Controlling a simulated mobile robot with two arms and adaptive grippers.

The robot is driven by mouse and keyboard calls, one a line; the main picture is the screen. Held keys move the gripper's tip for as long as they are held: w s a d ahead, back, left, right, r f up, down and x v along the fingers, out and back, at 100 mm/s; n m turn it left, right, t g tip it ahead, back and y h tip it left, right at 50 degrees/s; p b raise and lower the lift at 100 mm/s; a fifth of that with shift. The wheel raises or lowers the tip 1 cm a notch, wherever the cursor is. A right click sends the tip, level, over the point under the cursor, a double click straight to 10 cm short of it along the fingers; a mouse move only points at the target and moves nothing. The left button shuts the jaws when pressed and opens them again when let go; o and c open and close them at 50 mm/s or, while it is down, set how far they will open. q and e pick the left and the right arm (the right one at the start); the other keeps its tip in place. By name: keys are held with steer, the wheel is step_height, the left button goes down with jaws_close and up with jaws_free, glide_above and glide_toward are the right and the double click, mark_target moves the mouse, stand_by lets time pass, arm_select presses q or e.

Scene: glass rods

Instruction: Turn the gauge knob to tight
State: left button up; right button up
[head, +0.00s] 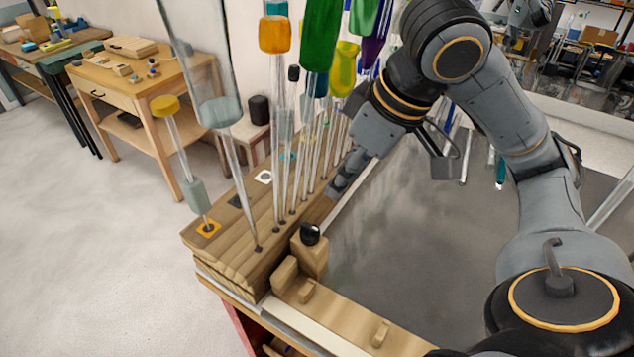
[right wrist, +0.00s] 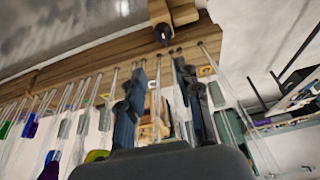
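The gauge knob (head: 310,234) is a small round black knob on top of a light wooden block (head: 313,258) at the near end of the wooden rod rack (head: 232,244). It also shows in the right wrist view (right wrist: 163,34), at the top centre, ahead of the fingers. My right gripper (head: 338,188) is behind the knob in the head view, beside the rack's right edge and apart from the knob. In the right wrist view its two dark fingers (right wrist: 160,75) are spread, with nothing clearly held between them. No left gripper can be made out.
Several tall clear glass rods with coloured ends (head: 275,34) stand in the rack, close to my right gripper. Small wooden pieces (head: 285,274) lie near the block. The grey surface (head: 415,240) right of the rack is mostly clear.

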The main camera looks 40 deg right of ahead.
steer(key=a, duration=0.1)
steer(key=b, duration=0.1)
glide_toward(311, 226)
steer(key=f, duration=0.2)
steer(key=x, duration=0.5)
steer(key=shift+w+a, duration=0.25)
steer(key=shift+w, duration=0.05)
steer(key=shift+w+f, duration=0.1)
steer(key=shift+f, duration=0.3)
steer(key=c, duration=0.7)
arm_select(q)
steer(key=shift+g, duration=0.3)
steer(key=s, duration=0.1)
steer(key=s+a+f, duration=0.1)
steer(key=s, duration=0.1)
steer(key=s+a, duration=0.1)
steer(key=shift+s+a+f, duration=0.15)
steer(key=shift+s+f, duration=0.15)
arm_select(e)
steer(key=shift+w, duration=0.1)
jaws_close()
